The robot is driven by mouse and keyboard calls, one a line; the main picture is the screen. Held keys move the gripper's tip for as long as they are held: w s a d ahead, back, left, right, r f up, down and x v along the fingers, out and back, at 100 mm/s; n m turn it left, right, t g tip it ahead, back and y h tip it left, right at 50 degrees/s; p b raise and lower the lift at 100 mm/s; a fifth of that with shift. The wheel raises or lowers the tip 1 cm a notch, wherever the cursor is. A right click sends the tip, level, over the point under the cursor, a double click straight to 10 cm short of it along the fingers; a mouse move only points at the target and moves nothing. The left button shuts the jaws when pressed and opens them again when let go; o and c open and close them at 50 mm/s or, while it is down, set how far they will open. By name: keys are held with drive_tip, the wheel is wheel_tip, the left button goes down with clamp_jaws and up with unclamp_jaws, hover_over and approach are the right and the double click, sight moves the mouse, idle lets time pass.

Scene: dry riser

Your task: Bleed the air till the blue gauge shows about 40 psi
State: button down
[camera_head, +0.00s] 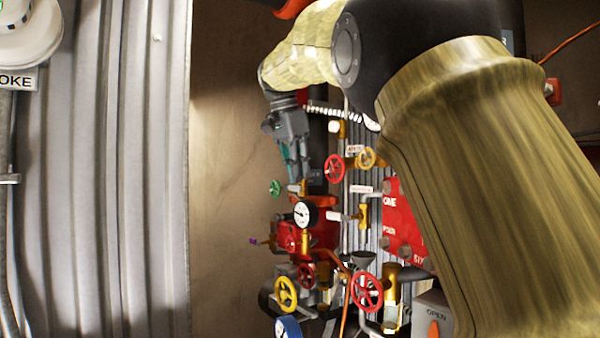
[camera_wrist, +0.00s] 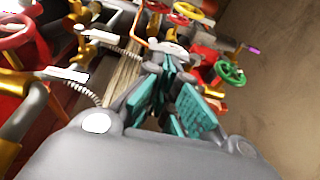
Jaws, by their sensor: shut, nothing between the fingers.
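The blue gauge (camera_head: 288,327) is cut off by the bottom edge of the head view; its reading cannot be made out. My gripper (camera_head: 302,182) hangs pointing down above a white-faced, black-rimmed gauge (camera_head: 305,214). Its teal fingers look shut and empty; the fingertips also show in the wrist view (camera_wrist: 176,66). A small green handwheel (camera_head: 275,187) is left of my fingers in the head view and right of them in the wrist view (camera_wrist: 229,73). A small purple handle (camera_head: 253,240) is lower left, also in the wrist view (camera_wrist: 252,49). I cannot tell whether the fingers touch anything.
Red handwheels (camera_head: 335,168) and (camera_head: 367,291) and a yellow handwheel (camera_head: 286,294) crowd the pipework. A red sign board (camera_head: 402,222) and an orange-switched box (camera_head: 433,315) are at right. The bare brown wall (camera_head: 228,190) left of the valves is clear.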

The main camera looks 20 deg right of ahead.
drive_tip(key=shift+s+d+f+t+b, duration=0.1)
drive_tip(key=shift+s+t+b, duration=0.15)
drive_tip(key=shift+t+b, duration=0.45)
drive_tip(key=shift+w+f+y+b, duration=0.1)
drive_tip(key=shift+y+b, duration=0.2)
drive_tip(key=shift+b, duration=0.15)
drive_tip(key=shift+s+d+b, duration=0.1)
drive_tip(key=shift+s+b, duration=0.1)
drive_tip(key=shift+b, duration=0.2)
